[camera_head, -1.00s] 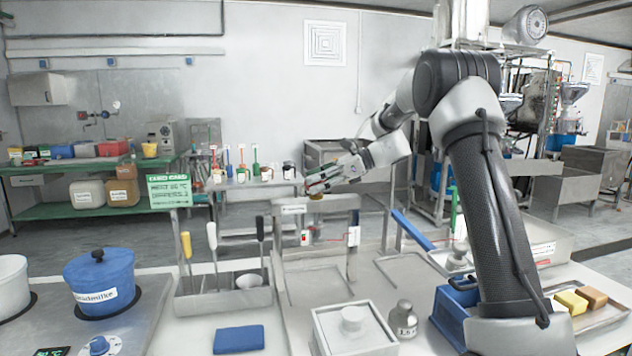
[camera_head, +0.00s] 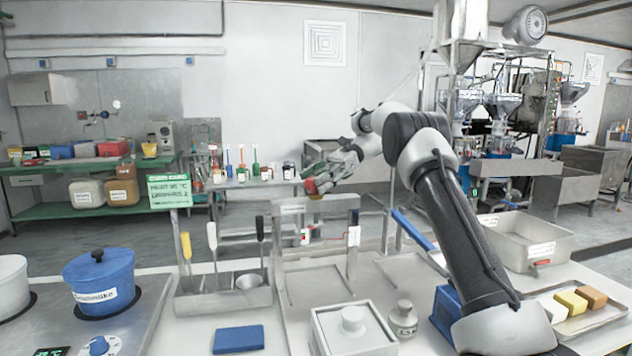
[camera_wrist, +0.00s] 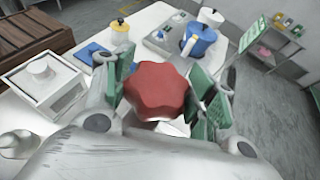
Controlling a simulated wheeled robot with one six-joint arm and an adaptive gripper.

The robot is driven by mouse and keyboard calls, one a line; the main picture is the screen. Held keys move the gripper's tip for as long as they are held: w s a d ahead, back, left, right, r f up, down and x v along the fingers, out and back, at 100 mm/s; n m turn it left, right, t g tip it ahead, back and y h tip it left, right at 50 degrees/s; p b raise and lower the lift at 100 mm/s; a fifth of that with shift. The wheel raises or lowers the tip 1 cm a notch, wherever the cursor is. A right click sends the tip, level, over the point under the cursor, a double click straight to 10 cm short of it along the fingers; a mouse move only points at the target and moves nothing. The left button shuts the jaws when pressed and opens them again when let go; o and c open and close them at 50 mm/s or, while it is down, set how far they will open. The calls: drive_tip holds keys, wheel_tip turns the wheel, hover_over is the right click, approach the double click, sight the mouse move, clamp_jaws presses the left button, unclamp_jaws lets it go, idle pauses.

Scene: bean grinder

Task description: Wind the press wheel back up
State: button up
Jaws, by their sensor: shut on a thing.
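The press wheel is a red, lobed knob (camera_wrist: 158,92) that fills the middle of the wrist view. My gripper (camera_wrist: 160,80) has its green-padded fingers on both sides of it, shut on it. In the head view my gripper (camera_head: 318,181) reaches left to the top of the grey press frame (camera_head: 292,206), with a bit of the red wheel (camera_head: 312,186) showing at its tip. The lower press parts are partly visible under the crossbar. The wheel's spindle is hidden.
A tool rack (camera_head: 222,300) with upright handles stands left of the press. A white lidded box (camera_head: 352,335) and a small labelled weight (camera_head: 403,320) stand in front. A blue pot (camera_head: 100,280) is at the left, a metal basin (camera_head: 525,240) at the right.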

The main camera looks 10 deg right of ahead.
idle(0.4)
drive_tip(key=o, duration=1)
